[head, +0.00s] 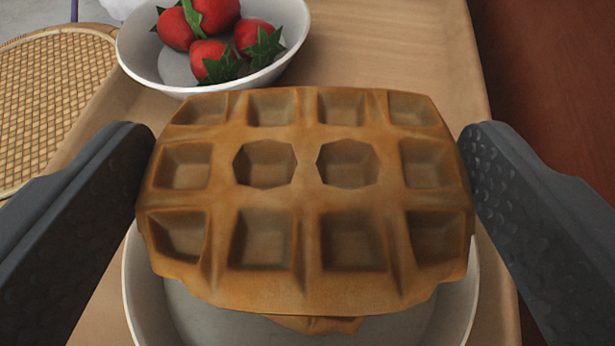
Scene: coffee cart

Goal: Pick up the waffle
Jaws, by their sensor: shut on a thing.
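The golden-brown waffle (307,195) fills the middle of the head view, its square pockets facing me. My gripper (307,178) is shut on it, with one dark textured finger against its left edge and one against its right edge. Below and behind the waffle is a light grey plate or shallow bowl (148,300), partly hidden by it. A piece of another waffle (318,324) shows under its lower edge. I cannot tell how far the held waffle is above it.
A white bowl of several strawberries (172,88) stands behind on the wooden surface (400,50). A round woven wicker piece (45,100) is at the left. The wooden surface ends at the right, with dark reddish-brown (560,80) beyond. Some wood behind the waffle is clear.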

